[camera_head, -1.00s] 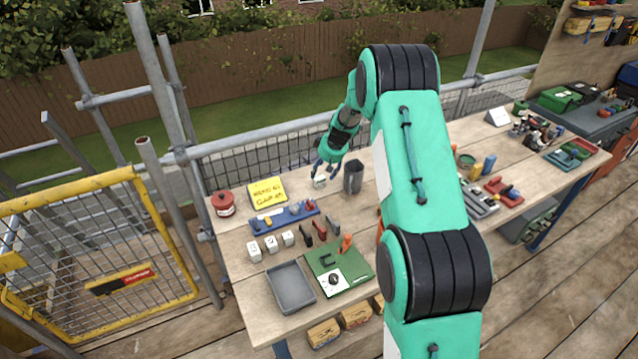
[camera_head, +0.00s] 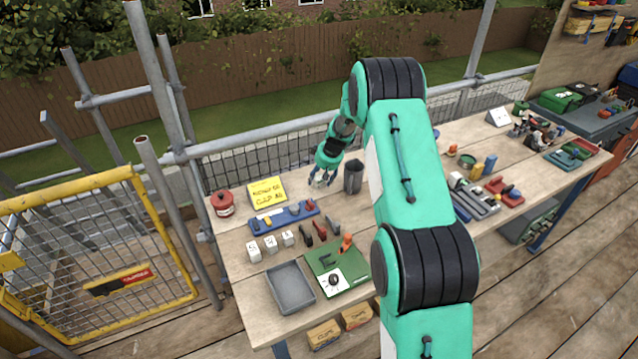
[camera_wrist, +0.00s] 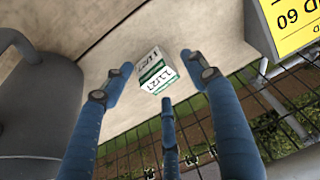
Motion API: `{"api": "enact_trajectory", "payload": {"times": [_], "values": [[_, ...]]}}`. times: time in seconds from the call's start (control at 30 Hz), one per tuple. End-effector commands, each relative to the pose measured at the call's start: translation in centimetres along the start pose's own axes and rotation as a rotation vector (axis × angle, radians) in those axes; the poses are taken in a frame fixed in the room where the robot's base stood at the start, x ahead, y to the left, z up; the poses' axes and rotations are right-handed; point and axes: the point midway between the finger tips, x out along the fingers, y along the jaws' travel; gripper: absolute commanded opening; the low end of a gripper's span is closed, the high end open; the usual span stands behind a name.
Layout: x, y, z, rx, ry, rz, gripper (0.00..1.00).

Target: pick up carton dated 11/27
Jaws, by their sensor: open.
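The carton (camera_wrist: 155,70), a small white and green box with 11/27 printed on two faces, stands on the wooden bench in the wrist view. My gripper (camera_wrist: 158,77) is open, its blue fingers spread around the carton, two at the sides and one at the near side. I see no clear contact. In the head view, my gripper (camera_head: 323,180) points down at the bench's back edge, and its fingers mostly hide the carton.
A dark grey cup (camera_head: 353,177) stands just right of my gripper. A yellow sign (camera_head: 267,192) lies to the left, with a blue tool rack (camera_head: 285,216) in front. Three white cartons (camera_head: 270,244) stand further forward. Mesh fencing and a rail run behind the bench.

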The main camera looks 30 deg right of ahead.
Motion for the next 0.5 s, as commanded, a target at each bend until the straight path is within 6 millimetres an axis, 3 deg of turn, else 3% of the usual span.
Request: {"api": "enact_trajectory", "payload": {"times": [0.33, 0.5], "values": [[0.0, -0.01, 0.01, 0.0, 0.0, 0.0, 0.56], [0.0, -0.01, 0.01, 0.0, 0.0, 0.0, 0.22]]}}
